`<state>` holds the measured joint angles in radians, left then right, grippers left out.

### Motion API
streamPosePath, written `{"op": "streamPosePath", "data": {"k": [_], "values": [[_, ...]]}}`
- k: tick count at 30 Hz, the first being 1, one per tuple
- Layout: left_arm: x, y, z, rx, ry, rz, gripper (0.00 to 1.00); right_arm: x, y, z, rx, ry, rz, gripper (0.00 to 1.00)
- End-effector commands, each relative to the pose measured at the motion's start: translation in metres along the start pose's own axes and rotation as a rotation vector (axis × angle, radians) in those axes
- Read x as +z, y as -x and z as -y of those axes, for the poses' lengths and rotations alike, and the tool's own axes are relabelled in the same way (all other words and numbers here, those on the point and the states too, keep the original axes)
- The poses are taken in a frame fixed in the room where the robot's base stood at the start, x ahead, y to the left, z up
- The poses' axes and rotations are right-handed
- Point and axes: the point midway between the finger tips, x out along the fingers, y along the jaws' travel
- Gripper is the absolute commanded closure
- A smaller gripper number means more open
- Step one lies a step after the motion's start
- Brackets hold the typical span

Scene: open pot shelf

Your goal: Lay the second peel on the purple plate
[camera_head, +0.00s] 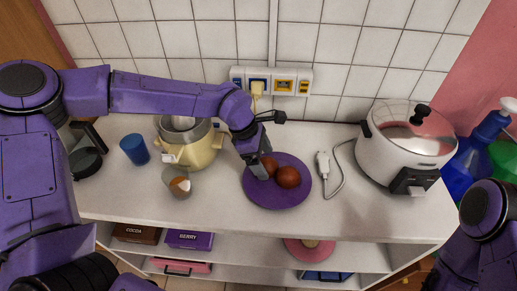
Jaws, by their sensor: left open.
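The purple plate (277,200) lies flat on the white counter, right of the middle. Two round reddish-brown pieces lie on it: one (288,177) shows clearly, and the other (270,164) is partly hidden by my left gripper. I cannot tell whether they are peels. My left gripper (262,170) points down over the plate's left part, close beside the pieces, and is open. Whether it touches the nearer piece cannot be told. My right arm shows at the lower right, its gripper out of view.
A cream pot-like appliance (197,152), a blue cup (134,149) and a small cup with orange and white contents (177,184) stand left. A white cooker (403,150) stands right, with a plug and cord (324,164) beside the plate. Boxes (189,239) sit on the shelf below.

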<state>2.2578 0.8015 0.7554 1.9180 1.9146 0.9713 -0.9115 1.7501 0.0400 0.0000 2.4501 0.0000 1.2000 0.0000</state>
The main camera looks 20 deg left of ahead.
Motion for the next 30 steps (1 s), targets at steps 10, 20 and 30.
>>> {"op": "streamPosePath", "data": {"k": [10, 20, 30], "values": [[0.0, 0.085, -0.001, 0.005, 0.002, 0.004, 0.12, 0.002, -0.005, 0.001, 0.0, 0.0, 0.0, 0.57], [0.0, 0.116, 0.0, 0.001, 0.001, 0.001, 0.12, 0.003, -0.006, 0.001, 0.0, 0.0, 0.0, 0.57], [0.0, 0.115, 0.0, 0.001, 0.001, 0.001, 0.12, 0.003, -0.006, 0.001, 0.0, 0.0, 0.0, 0.57]]}}
